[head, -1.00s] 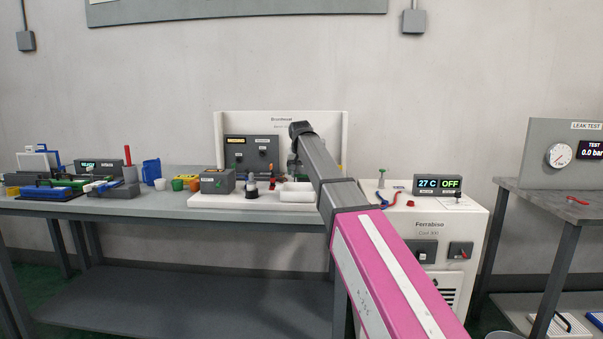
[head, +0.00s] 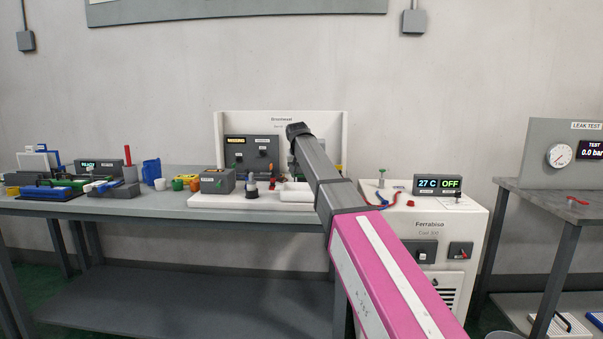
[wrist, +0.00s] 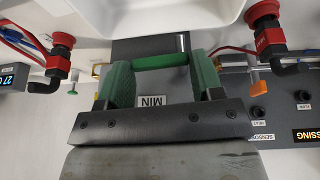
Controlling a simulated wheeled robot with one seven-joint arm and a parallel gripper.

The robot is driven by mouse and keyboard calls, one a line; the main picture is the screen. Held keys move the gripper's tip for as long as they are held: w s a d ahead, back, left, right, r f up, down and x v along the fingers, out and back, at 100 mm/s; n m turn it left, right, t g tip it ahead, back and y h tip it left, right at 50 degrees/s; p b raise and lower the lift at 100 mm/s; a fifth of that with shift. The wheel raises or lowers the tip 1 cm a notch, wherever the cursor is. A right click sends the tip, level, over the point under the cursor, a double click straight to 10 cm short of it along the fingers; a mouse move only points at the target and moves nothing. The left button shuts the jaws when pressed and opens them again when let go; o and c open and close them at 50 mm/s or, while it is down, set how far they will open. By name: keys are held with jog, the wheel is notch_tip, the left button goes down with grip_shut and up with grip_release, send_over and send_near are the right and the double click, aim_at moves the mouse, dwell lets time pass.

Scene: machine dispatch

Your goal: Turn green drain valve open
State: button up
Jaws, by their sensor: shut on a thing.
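The green drain valve handle (wrist: 160,62) is a short green bar in the wrist view, lying crosswise between my two fingers. My gripper (wrist: 161,74) has green finger pads, one at each end of the bar, and is shut on it. A grey post stands just beyond the bar. In the head view my arm hides the gripper and most of the valve, in front of the white-backed machine (head: 232,125). The handle's exact angle to its pipe is hard to tell.
Red-knobbed fittings (wrist: 62,45) with hoses flank the gripper in the wrist view, with an orange lever (wrist: 254,78) on the right. A white basin (wrist: 150,15) is close by. The white chiller (head: 428,225) stands right of the bench; blocks and cups crowd the bench's left.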

jog(key=h, duration=0.1)
jog(key=a+h, duration=0.1)
jog(key=shift+r+n+h, duration=0.25)
jog(key=shift+n+h, duration=0.05)
jog(key=shift+h, duration=0.1)
jog(key=h, duration=0.3)
jog(key=shift+a+r+n, duration=0.1)
jog(key=shift+a+n, duration=0.3)
jog(key=h, duration=0.3)
jog(key=a+n+h, duration=0.1)
jog(key=h, duration=0.2)
jog(key=shift+a, duration=0.2)
jog(key=shift+n+t, duration=0.3)
jog(key=o, duration=0.9)
